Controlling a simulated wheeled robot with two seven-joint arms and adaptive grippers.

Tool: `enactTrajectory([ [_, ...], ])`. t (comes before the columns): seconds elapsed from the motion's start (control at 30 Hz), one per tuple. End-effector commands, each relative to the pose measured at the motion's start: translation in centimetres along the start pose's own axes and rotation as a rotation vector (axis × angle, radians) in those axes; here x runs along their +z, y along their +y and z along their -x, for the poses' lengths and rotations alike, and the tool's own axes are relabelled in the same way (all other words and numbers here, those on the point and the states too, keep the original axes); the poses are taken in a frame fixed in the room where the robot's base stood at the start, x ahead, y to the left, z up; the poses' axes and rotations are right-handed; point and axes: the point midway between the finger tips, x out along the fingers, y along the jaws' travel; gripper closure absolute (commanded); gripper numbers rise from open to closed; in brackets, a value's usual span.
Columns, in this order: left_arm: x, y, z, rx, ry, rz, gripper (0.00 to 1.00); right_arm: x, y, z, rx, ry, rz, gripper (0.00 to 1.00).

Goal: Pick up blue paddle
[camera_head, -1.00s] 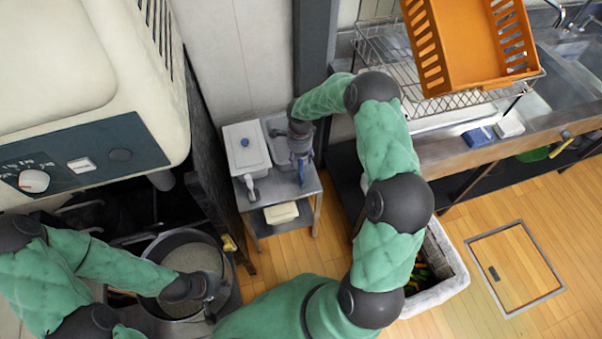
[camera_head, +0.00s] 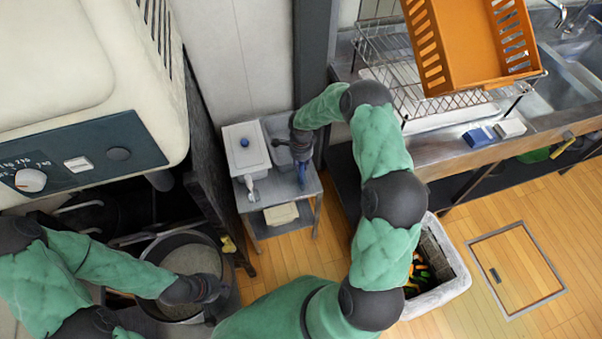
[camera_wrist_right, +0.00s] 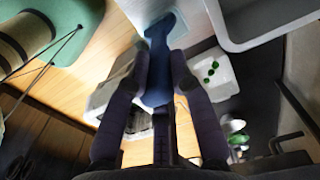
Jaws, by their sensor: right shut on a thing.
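The blue paddle (camera_head: 302,179) is at the front of the small metal cart (camera_head: 270,196), below my right gripper (camera_head: 302,164). In the right wrist view the paddle (camera_wrist_right: 158,85) lies between the two dark fingers of my right gripper (camera_wrist_right: 159,58), which are shut on it. Its far end reaches beyond the fingertips. My left gripper (camera_head: 217,288) is over the right side of the large round pot (camera_head: 170,244). Its fingers are too small and dark to tell open from shut.
A white lidded container (camera_head: 246,147) stands on the cart left of my right gripper, with a grey tray (camera_head: 279,152) beside it. A pillar (camera_head: 314,50) rises behind. A sink counter with an orange basket (camera_head: 470,45) is to the right. A lined bin (camera_head: 450,265) stands on the floor.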

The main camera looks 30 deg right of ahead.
Motion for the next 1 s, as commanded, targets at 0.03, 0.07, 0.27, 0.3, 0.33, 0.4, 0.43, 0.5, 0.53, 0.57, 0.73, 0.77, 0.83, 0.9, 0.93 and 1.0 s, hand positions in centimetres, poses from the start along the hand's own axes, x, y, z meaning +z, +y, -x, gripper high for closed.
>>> enactTrajectory([
  [0.03,0.0,0.0,0.0,0.000,0.000,0.000,1.00,0.0,0.0,0.0,0.001,0.000,0.000,1.00],
  [0.07,0.0,0.0,0.0,0.000,0.000,0.000,1.00,0.0,0.0,0.0,0.000,0.000,0.000,1.00],
  [0.27,0.0,0.0,0.0,0.000,0.000,0.000,1.00,0.0,0.0,0.1,0.000,0.000,0.000,1.00],
  [0.3,0.0,0.0,0.1,0.000,0.000,0.000,1.00,0.0,0.0,0.3,0.000,0.000,0.000,1.00],
  [0.33,0.0,0.0,0.1,0.000,0.000,0.000,1.00,0.0,0.0,0.6,-0.001,0.000,0.000,1.00],
  [0.4,0.0,0.1,0.3,0.000,0.000,0.000,1.00,0.0,-0.1,1.4,-0.002,0.000,0.000,1.00],
  [0.43,0.0,0.1,0.4,0.000,0.000,0.000,1.00,0.0,-0.1,1.9,-0.002,0.001,0.000,1.00],
  [0.5,0.0,0.2,0.6,0.000,0.000,0.000,1.00,0.0,-0.1,3.2,-0.003,0.000,0.001,1.00],
  [0.53,0.0,0.3,0.7,0.000,0.000,0.000,1.00,0.0,-0.1,3.8,-0.004,0.001,0.000,1.00],
  [0.57,0.0,0.3,0.8,0.000,0.000,0.000,1.00,0.0,-0.1,4.4,-0.003,0.001,0.000,1.00],
  [0.73,0.1,0.5,1.3,0.000,0.000,0.000,1.00,0.0,-0.1,7.5,-0.002,0.001,0.001,1.00],
  [0.77,0.1,0.5,1.4,0.000,0.000,0.000,1.00,0.0,0.0,7.9,-0.002,0.000,0.001,1.00],
  [0.83,0.1,0.5,1.5,0.000,0.000,0.000,1.00,0.0,0.0,8.8,-0.002,0.000,0.000,1.00],
  [0.9,0.1,0.6,1.6,0.000,0.000,0.000,1.00,0.0,0.0,9.4,0.000,0.000,0.000,1.00],
  [0.93,0.1,0.6,1.6,0.000,0.000,0.000,1.00,0.0,0.0,9.6,0.000,0.000,0.000,1.00],
  [1.0,0.1,0.6,1.6,0.000,0.000,0.000,1.00,0.0,0.0,9.9,0.000,0.000,0.000,1.00],
])
